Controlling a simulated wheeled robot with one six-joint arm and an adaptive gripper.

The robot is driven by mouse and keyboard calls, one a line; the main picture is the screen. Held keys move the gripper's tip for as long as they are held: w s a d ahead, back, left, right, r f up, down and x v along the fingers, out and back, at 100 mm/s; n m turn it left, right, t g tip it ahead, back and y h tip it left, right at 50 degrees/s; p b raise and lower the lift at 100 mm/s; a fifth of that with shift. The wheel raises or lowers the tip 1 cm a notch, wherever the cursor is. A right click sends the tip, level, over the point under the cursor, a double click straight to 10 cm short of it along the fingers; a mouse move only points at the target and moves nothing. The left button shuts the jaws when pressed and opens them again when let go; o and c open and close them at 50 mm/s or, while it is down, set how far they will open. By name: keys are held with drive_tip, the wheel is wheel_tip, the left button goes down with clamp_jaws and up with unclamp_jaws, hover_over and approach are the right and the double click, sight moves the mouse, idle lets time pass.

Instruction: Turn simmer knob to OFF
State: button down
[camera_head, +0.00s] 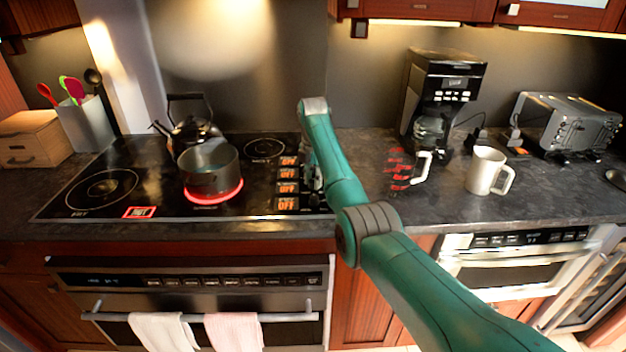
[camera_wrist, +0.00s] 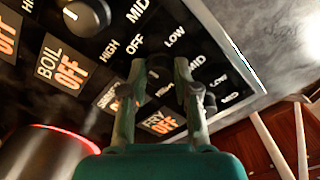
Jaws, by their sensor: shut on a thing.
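The simmer knob (camera_wrist: 159,66) is a small dark knob on the black cooktop panel, between the two fingers of my gripper (camera_wrist: 160,74) in the wrist view. The gripper is shut on it, and the fingers hide part of it and its dial marks. The simmer label (camera_wrist: 108,97) lies just left of the left finger, its orange text partly covered. In the head view, my gripper (camera_head: 314,180) is down at the panel's right edge, mostly hidden by my arm. The orange displays (camera_head: 287,188) there appear to read OFF.
A dark pot (camera_head: 210,170) stands on a red-glowing burner left of the panel, with a kettle (camera_head: 194,130) behind it. The boil knob (camera_wrist: 88,14) is close by. A coffee maker (camera_head: 440,90), white mug (camera_head: 484,171) and toaster (camera_head: 566,124) stand to the right.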

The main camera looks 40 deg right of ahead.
sight(313, 180)
idle(0.4)
drive_tip(key=c, duration=0.9)
unclamp_jaws()
drive_tip(key=shift+o, duration=0.2)
drive_tip(key=shift+r, duration=0.1)
wheel_tip(313, 180, up, 7)
drive_tip(key=shift+r, duration=0.15)
